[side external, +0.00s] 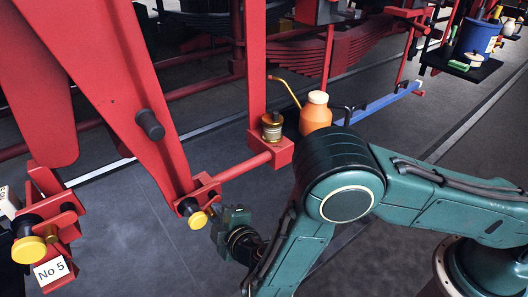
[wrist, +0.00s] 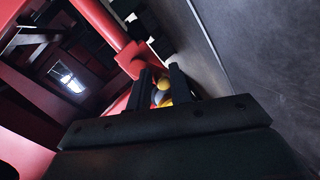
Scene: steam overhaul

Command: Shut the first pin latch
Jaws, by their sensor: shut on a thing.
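A pin latch with a yellow knob (side external: 198,220) and a dark barrel (side external: 187,206) sits on a red bracket at the lower end of a slanting red beam. My gripper (side external: 212,214) is at this knob, coming from the right. In the wrist view my two dark fingers (wrist: 160,88) stand on either side of the yellow knob (wrist: 164,82) and are shut on it. The fingers hide part of the knob, and I cannot tell how far the pin is in. Another pin latch with a yellow knob (side external: 28,249) is at the lower left.
A label "No 5" (side external: 51,270) hangs by the left latch. A red crossbar (side external: 243,168) runs right from the bracket to a post with a brass cup (side external: 271,127). An orange oil can (side external: 316,112) stands near my arm. The grey floor below is clear.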

